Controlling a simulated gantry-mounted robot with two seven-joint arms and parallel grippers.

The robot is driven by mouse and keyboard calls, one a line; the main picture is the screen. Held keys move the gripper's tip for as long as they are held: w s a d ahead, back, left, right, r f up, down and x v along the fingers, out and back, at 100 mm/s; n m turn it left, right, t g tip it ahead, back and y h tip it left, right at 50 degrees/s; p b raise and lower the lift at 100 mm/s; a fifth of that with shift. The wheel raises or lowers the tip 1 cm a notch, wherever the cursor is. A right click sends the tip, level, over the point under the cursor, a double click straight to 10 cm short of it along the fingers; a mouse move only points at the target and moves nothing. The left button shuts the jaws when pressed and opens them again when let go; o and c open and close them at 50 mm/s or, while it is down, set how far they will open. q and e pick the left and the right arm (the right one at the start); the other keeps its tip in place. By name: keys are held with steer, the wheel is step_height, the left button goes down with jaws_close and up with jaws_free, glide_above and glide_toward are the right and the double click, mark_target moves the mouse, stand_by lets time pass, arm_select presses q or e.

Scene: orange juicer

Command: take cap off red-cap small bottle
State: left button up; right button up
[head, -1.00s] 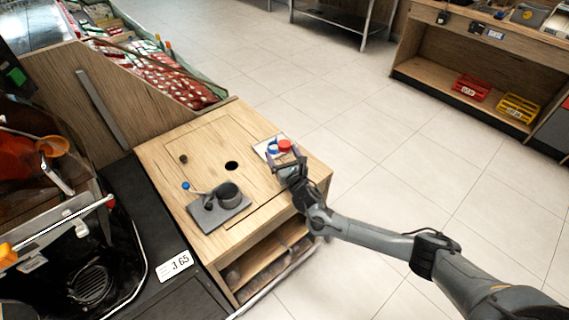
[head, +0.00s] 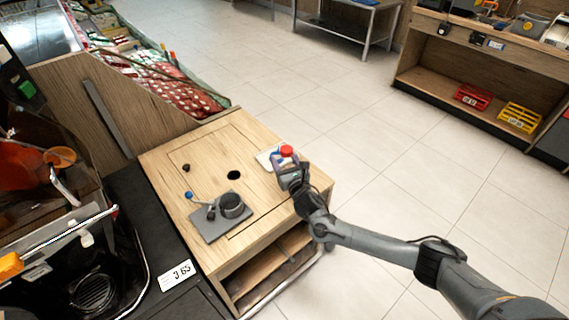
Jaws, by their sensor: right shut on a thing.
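The red cap (head: 286,151) of the small bottle shows just past the fingertips of my right gripper (head: 286,163), above the far right corner of the wooden cabinet top. My right gripper is shut on the red-cap small bottle; its body is mostly hidden by the gripper. I cannot tell whether the fingers press on the cap or on the bottle just under it. A pale flat tray (head: 264,157) lies beside it, partly hidden. My left gripper is not in view.
A round hole (head: 233,175) and a dark knob (head: 186,168) are further back. Open floor lies to the right.

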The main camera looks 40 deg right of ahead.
steer(key=r, duration=0.1)
steer(key=s+d+r+p, duration=0.1)
steer(key=s+d+r, duration=0.1)
steer(key=r, duration=0.1)
steer(key=shift+p, duration=0.4)
steer(key=s+d+r+p, duration=0.2)
steer(key=s+d+r, duration=0.2)
steer(key=s, duration=0.3)
steer(key=shift+d+r+p, duration=0.35)
steer(key=shift+d, duration=0.5)
steer(key=o, duration=0.5)
steer(key=c, duration=0.9)
steer(key=shift+c, duration=0.2)
steer(key=shift+a, duration=0.1)
